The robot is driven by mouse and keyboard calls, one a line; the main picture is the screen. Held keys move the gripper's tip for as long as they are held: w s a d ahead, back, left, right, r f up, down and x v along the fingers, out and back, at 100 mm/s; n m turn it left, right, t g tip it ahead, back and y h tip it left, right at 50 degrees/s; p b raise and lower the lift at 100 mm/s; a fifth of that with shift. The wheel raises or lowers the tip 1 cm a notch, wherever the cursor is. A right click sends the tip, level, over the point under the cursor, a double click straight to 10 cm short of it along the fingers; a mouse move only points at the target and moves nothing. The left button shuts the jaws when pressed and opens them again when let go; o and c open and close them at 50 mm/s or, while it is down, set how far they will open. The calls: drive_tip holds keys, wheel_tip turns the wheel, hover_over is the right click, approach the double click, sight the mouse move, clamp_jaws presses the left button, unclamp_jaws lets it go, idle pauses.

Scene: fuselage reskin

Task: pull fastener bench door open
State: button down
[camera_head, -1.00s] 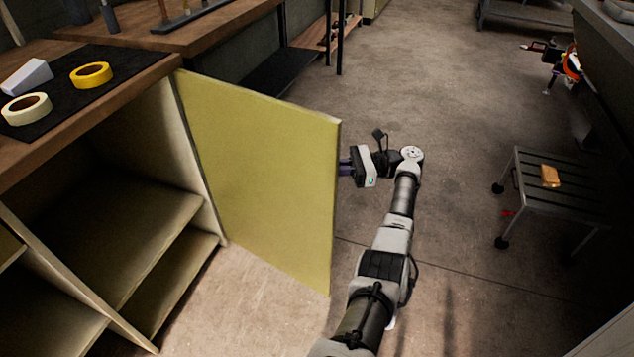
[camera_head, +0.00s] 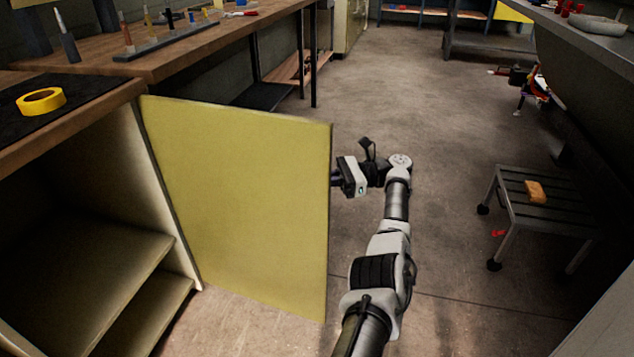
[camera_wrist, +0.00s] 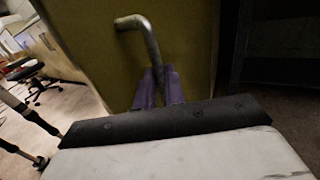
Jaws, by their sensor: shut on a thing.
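The yellow fastener bench door (camera_head: 240,200) stands swung wide open from the bench (camera_head: 135,125), hinged at its left edge. The open cabinet shows bare shelves (camera_head: 95,275). My gripper (camera_head: 336,178) is at the far side of the door, near its free right edge; its fingertips are hidden behind the door in the head view. In the wrist view, the bent metal handle (camera_wrist: 150,45) stands out from the door face (camera_wrist: 185,40). The purple fingers of my gripper (camera_wrist: 158,90) are shut around the handle's lower part.
A small wheeled stool (camera_head: 545,200) with an orange-tan block (camera_head: 536,191) on it stands to the right. A workbench (camera_head: 200,55) with tools is at the back left. Yellow tape (camera_head: 41,101) lies on the bench's black mat. The floor between is clear.

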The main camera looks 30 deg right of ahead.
drive_tip(key=shift+w+a, duration=0.3)
drive_tip(key=shift+a, duration=0.05)
drive_tip(key=c, duration=1.5)
unclamp_jaws()
drive_tip(key=shift+a, duration=0.15)
drive_tip(key=shift+s+d, duration=0.15)
drive_tip(key=shift+d, duration=0.1)
